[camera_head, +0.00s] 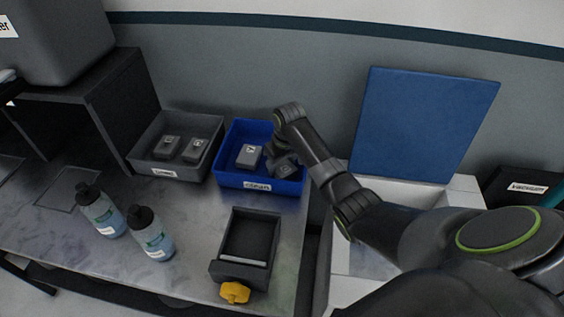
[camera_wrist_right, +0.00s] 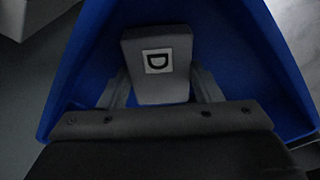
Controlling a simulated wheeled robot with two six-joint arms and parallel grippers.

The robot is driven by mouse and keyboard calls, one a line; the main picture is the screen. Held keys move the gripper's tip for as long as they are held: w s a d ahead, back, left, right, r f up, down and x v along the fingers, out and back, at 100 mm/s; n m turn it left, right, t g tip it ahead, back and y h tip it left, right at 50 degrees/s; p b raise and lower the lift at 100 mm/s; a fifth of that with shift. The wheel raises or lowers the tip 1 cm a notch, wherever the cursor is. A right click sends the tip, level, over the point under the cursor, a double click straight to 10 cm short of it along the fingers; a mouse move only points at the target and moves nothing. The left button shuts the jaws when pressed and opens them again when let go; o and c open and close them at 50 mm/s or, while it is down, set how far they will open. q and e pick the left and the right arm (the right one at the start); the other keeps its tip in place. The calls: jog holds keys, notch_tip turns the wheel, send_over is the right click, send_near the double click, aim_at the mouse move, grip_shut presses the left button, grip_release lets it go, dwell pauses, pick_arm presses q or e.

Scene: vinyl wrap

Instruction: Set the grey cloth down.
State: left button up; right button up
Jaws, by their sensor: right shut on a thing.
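My right gripper (camera_head: 279,152) is down at the blue bin (camera_head: 262,183) labelled "CLEAN". It is shut on a grey cloth (camera_head: 286,168), a folded block in the right part of that bin. In the right wrist view the cloth (camera_wrist_right: 160,56) shows a white label with a "D" between the fingers (camera_wrist_right: 161,90), with blue walls around it. I cannot tell whether it touches the bin floor. Another grey labelled block (camera_head: 249,155) lies in the same bin to its left. My left gripper is not in view.
A grey bin (camera_head: 166,172) with two grey labelled blocks stands left of the blue bin. Two bottles (camera_head: 101,211) (camera_head: 150,235) and a dark tray with a yellow knob (camera_head: 235,292) stand on the bench. A white box with a raised blue lid (camera_head: 424,125) is at right.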

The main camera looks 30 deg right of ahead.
aim_at(286, 169)
jog(key=o, duration=1)
jog(key=shift+f, duration=0.1)
jog(key=shift+o, duration=0.2)
notch_tip(286, 169, up, 12)
jog(key=s, duration=0.1)
jog(key=shift+s+b, duration=0.3)
jog(key=shift+s, duration=0.05)
jog(key=shift+d, duration=0.1)
